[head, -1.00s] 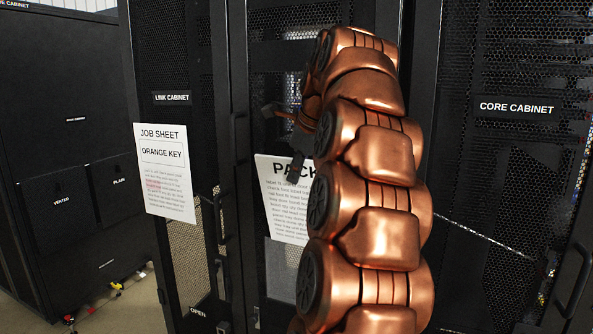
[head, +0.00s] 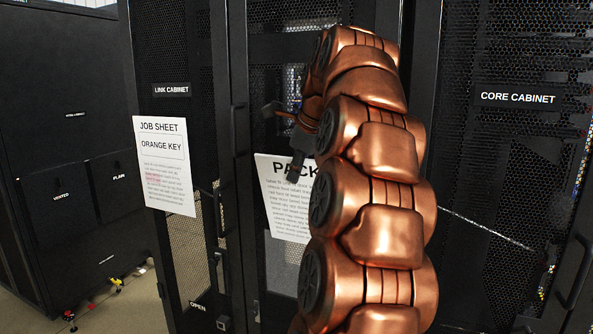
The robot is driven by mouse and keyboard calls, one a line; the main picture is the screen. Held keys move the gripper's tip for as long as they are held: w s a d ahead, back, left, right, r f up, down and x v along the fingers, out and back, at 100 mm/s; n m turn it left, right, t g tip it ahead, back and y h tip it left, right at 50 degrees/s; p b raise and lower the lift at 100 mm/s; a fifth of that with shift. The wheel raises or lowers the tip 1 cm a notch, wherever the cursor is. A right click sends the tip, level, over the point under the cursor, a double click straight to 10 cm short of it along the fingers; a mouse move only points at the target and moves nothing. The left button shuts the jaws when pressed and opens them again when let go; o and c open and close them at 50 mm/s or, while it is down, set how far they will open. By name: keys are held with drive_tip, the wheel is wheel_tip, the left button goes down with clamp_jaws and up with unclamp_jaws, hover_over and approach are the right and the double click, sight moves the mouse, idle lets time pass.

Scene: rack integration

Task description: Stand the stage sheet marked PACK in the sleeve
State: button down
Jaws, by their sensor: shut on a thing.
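The white sheet marked PACK (head: 285,212) hangs upright in front of the dark cabinet doors, in the middle of the head view. My gripper (head: 291,172) is shut on its top edge, with a dark finger across the heading. My copper arm hides the sheet's right part and some of the gripper. The sheet's lower edge shows, slightly tilted. I cannot make out a sleeve; it may be behind the sheet or my arm.
A JOB SHEET reading ORANGE KEY (head: 165,166) is on the link cabinet (head: 185,60) at left. The core cabinet (head: 515,160) stands at right. Panels marked VENTED (head: 66,195) and PLAIN (head: 115,180) are at far left. Small coloured items lie on the floor there.

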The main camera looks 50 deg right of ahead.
sight(307, 163)
drive_tip(key=c, duration=1.2)
unclamp_jaws()
drive_tip(key=shift+f, duration=0.1)
drive_tip(key=shift+v, duration=1.45)
drive_tip(key=shift+s+a, duration=0.15)
drive_tip(key=shift+s, duration=0.4)
drive_tip(key=shift+s+a, duration=0.15)
drive_tip(key=shift+s, duration=0.45)
drive_tip(key=o, duration=0.4)
drive_tip(key=s, duration=0.5)
drive_tip(key=s+a, duration=0.1)
drive_tip(key=s, duration=0.2)
drive_tip(key=shift+f, duration=0.1)
drive_tip(key=shift+o, duration=0.6)
drive_tip(key=shift+s+f, duration=0.15)
drive_tip(key=shift+s, duration=0.45)
drive_tip(key=shift+a, duration=0.1)
drive_tip(key=shift+o, duration=0.5)
drive_tip(key=shift+s+a+f, duration=0.1)
drive_tip(key=shift+s+f, duration=0.05)
